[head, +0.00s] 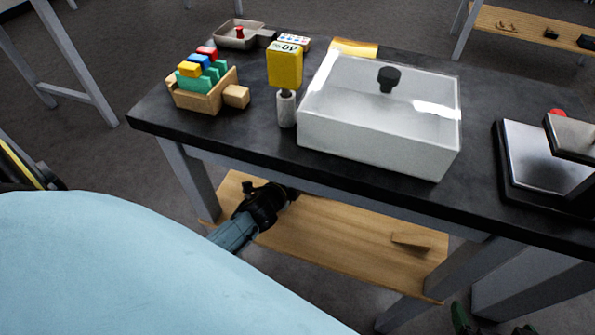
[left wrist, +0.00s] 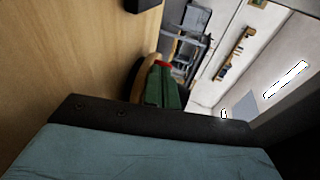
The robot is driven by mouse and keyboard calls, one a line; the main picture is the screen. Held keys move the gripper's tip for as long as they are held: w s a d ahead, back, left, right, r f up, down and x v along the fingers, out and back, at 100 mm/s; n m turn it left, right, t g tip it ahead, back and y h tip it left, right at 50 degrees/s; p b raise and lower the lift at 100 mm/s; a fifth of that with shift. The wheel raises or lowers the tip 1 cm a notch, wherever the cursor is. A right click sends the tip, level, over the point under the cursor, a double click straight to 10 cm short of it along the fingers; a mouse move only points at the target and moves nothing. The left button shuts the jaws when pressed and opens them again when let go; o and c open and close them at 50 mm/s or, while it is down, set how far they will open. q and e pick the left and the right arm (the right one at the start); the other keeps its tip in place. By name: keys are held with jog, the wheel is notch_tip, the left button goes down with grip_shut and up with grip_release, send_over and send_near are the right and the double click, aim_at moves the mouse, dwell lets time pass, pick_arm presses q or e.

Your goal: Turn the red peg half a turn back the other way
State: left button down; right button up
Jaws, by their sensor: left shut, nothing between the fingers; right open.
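A small red peg (head: 239,32) stands upright in a shallow pale tray (head: 222,41) at the far left end of the dark table. Its turn angle is too small to tell. My left arm reaches below the table's front edge, and its gripper is hidden in the head view. In the left wrist view my left gripper (left wrist: 160,82) is shut with nothing held, near the wooden lower shelf. My right gripper (head: 492,325) is at the bottom right of the head view, open and empty, with only its green fingertips showing. Both grippers are well apart from the peg.
A dark-framed device (head: 540,160) is at right. The lower shelf (head: 340,240) bears a small wedge.

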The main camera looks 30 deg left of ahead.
pick_arm(q)
jog(key=shift+w+a, duration=0.2)
jog(key=shift+a, duration=0.1)
pick_arm(e)
jog(key=shift+s+d+f+g, duration=0.3)
jog(key=shift+s+f+g, duration=0.1)
jog(key=shift+s, duration=0.15)
dwell(0.3)
